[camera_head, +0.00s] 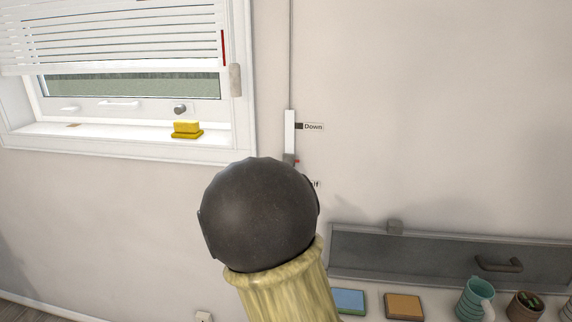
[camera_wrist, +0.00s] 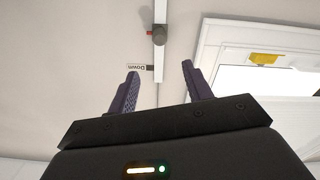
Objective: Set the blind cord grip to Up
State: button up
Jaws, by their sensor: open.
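The blind cord grip (camera_head: 289,159) is a small grey block with a red pointer on a white upright rail (camera_head: 290,130) right of the window. It sits below the "Down" label (camera_head: 313,127) and just above a partly hidden label (camera_head: 316,184) ending in "lf". No "Up" label is visible. In the wrist view, which is upside down, the grip (camera_wrist: 160,36) lies beyond my fingertips. My gripper (camera_wrist: 160,68) is open and empty, its fingers appearing on either side of the rail, level with "Down". My arm hides the gripper and lower rail in the head view.
A window with a white blind (camera_head: 110,35) is at left; a yellow object (camera_head: 187,129) rests on its sill. At lower right are a grey panel with a handle (camera_head: 498,264), a teal mug (camera_head: 475,298), a brown pot (camera_head: 525,305) and two flat coloured blocks. The wall right of the rail is clear.

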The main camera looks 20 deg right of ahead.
jog(key=shift+w, duration=0.1)
jog(key=p+x, duration=0.6)
jog(key=x, duration=1)
jog(key=shift+w+d, duration=0.1)
jog(key=shift+d, duration=0.05)
jog(key=shift+w+d+f, duration=0.1)
jog(key=shift+w+d, duration=0.2)
jog(key=shift+w, duration=0.1)
grip_shut()
